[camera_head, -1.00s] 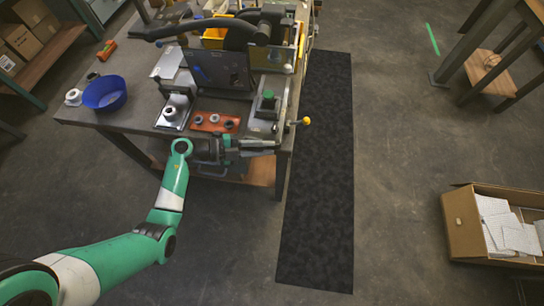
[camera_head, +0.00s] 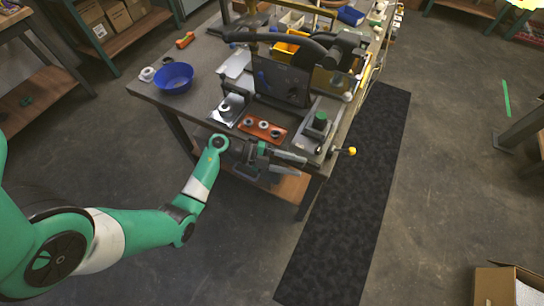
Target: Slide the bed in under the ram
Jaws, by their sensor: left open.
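A grey plate-like station (camera_head: 318,138) with a green-topped block (camera_head: 320,121) sits at the workbench's front right corner. I take it for the bed, but cannot be sure. A yellow knob (camera_head: 352,151) sticks out beside it past the bench edge. I cannot clearly make out the ram; a dark upright panel (camera_head: 283,82) and a dark curved arm (camera_head: 285,40) stand behind. My left gripper (camera_head: 298,166) is open and empty at the bench's front edge, left of the knob and apart from it. My right gripper is not in view.
On the workbench (camera_head: 190,103) are a blue bowl (camera_head: 174,78), an orange-red tray (camera_head: 263,130) with several small rings, and a metal plate holding a round part (camera_head: 227,109). A black mat (camera_head: 350,205) lies on the floor to the right. A cardboard box (camera_head: 492,287) stands lower right.

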